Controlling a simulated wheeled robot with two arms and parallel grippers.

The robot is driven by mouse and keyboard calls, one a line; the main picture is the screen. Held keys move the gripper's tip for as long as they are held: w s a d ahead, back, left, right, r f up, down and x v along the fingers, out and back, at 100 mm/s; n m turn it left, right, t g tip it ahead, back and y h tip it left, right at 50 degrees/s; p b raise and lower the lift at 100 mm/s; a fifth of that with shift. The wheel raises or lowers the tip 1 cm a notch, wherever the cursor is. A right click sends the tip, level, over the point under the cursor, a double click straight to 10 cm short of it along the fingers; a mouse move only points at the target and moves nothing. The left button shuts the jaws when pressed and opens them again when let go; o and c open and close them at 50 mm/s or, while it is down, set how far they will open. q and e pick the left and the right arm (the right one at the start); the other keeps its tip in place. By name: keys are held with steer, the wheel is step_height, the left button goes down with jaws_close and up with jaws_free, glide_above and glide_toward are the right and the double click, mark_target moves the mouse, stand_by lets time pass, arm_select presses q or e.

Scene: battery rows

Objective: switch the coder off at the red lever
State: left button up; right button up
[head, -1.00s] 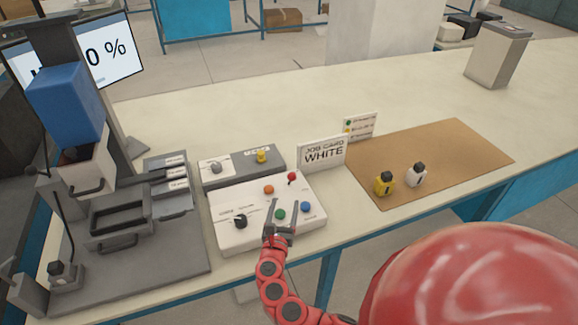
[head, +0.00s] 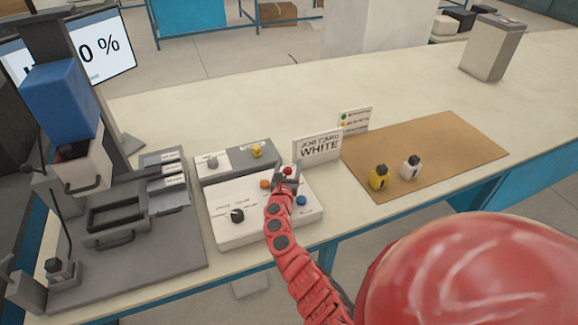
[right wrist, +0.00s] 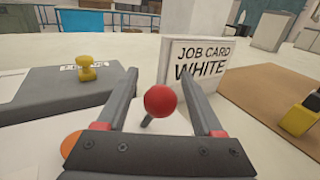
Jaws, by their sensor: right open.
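The red lever's ball knob (head: 288,171) stands at the back right of the white control box (head: 222,232). In the right wrist view the red knob (right wrist: 160,100) on its dark stem sits between the two fingers of my right gripper (right wrist: 172,98), with a gap on both sides. My right gripper (head: 287,176) is open at the lever in the head view, and my arm hides part of the box, including the green button. My left gripper is not in view.
An orange button (head: 265,184), blue button (head: 301,200) and black knob (head: 237,216) are on the box. The job card (head: 318,147) reading WHITE stands close behind. A grey box with a yellow knob (head: 257,151) is behind left.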

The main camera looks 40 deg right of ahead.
steer(key=shift+w+d, duration=0.1)
jaws_close()
stand_by(0.4)
stand_by(1.1)
